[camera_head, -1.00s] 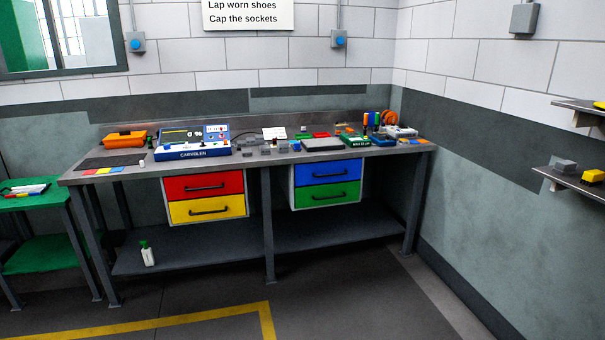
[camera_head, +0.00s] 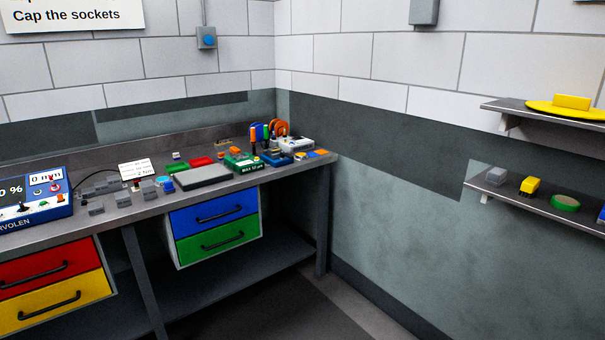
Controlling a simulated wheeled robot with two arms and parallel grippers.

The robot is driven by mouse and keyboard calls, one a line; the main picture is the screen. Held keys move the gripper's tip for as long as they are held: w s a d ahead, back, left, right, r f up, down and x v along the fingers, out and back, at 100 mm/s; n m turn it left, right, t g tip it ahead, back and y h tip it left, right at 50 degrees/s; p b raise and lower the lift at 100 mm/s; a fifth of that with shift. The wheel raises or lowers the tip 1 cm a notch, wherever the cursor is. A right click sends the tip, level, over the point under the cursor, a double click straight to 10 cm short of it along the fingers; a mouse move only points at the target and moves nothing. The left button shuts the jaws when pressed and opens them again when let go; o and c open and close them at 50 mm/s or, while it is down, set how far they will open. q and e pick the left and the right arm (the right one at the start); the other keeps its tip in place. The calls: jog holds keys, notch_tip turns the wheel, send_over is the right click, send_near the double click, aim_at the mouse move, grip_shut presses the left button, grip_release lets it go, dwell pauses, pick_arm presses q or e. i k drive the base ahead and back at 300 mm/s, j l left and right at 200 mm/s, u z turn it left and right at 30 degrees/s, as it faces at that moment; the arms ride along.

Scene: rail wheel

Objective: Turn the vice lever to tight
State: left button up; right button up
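The workbench (camera_head: 215,207) runs along the back wall to the corner. Several small grey blocks (camera_head: 149,190) stand on its top, left of a flat grey plate (camera_head: 203,178). A vice may be among these grey parts, but they are too small to tell, and I cannot make out a lever or its position. Neither of my grippers is in view.
A blue console (camera_head: 40,203) stands on the bench at left. Coloured tools and trays (camera_head: 268,150) crowd its right end. Blue and green drawers (camera_head: 217,226) hang below. Wall shelves (camera_head: 540,206) jut out at right. Some dark floor (camera_head: 280,305) shows clear in front.

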aim_at(282, 154)
jog(key=i+j+z, duration=0.2)
jog(key=i+j, duration=0.25)
jog(key=i+j+z, duration=0.15)
jog(key=i+j, duration=0.25)
jog(key=j, duration=0.3)
jog(key=i+j, duration=0.1)
jog(key=i, duration=0.25)
jog(key=i+l, duration=0.35)
jog(key=i, duration=0.15)
jog(key=i+l, duration=0.35)
jog(key=i, duration=0.15)
jog(key=i+l+z, duration=0.1)
jog(key=i+l, duration=0.25)
jog(key=i, duration=0.15)
jog(key=i+l, duration=0.3)
jog(key=i, duration=0.25)
